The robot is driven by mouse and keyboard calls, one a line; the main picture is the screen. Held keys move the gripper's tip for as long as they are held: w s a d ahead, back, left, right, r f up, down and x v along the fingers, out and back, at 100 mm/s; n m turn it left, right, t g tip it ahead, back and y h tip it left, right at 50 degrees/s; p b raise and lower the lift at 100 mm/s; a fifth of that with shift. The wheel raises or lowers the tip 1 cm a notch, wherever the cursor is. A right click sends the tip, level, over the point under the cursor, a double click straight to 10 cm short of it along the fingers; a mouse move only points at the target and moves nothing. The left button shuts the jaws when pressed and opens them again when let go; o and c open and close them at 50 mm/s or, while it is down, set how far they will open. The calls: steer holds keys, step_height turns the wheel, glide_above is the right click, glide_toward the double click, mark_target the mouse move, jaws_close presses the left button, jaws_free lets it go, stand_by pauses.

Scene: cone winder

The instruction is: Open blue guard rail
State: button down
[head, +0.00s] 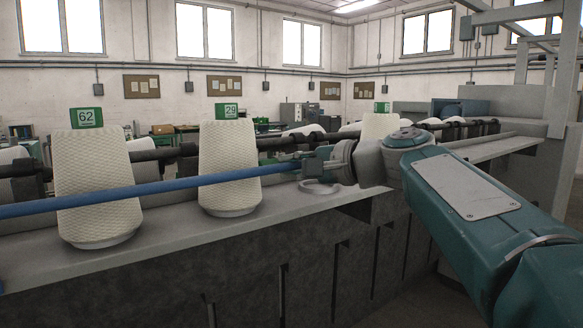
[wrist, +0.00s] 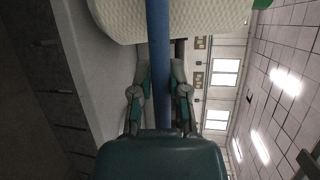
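The blue guard rail (head: 150,190) is a long round bar across the front of the yarn cones in the head view, running from the left edge to my gripper. My gripper (head: 312,164) is at the rail's right end, above the grey ledge. In the wrist view, the rail (wrist: 158,25) runs lengthwise between the two fingers of my gripper (wrist: 160,68). The fingers lie close along both sides of it and look shut on it. The rail's near end is hidden by the gripper body.
Large white yarn cones stand behind the rail, below green number plates 62 (head: 86,117) and 29 (head: 226,111). One cone (wrist: 190,18) is close beside the rail in the wrist view. A dark roller shaft (head: 155,155) runs behind them. The grey ledge (head: 180,240) is bare in front.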

steer(key=shift+s+f, duration=0.1)
steer(key=s+d+f+n+t+y, duration=0.3)
steer(key=s+d+f+n+y, duration=0.1)
steer(key=s+f+y, duration=0.3)
steer(key=shift+s+d+f+n+y, duration=0.3)
steer(key=shift+d+f+y, duration=0.2)
steer(key=shift+d+f, duration=0.1)
stand_by(0.9)
stand_by(0.4)
steer(key=c, duration=0.6)
jaws_free()
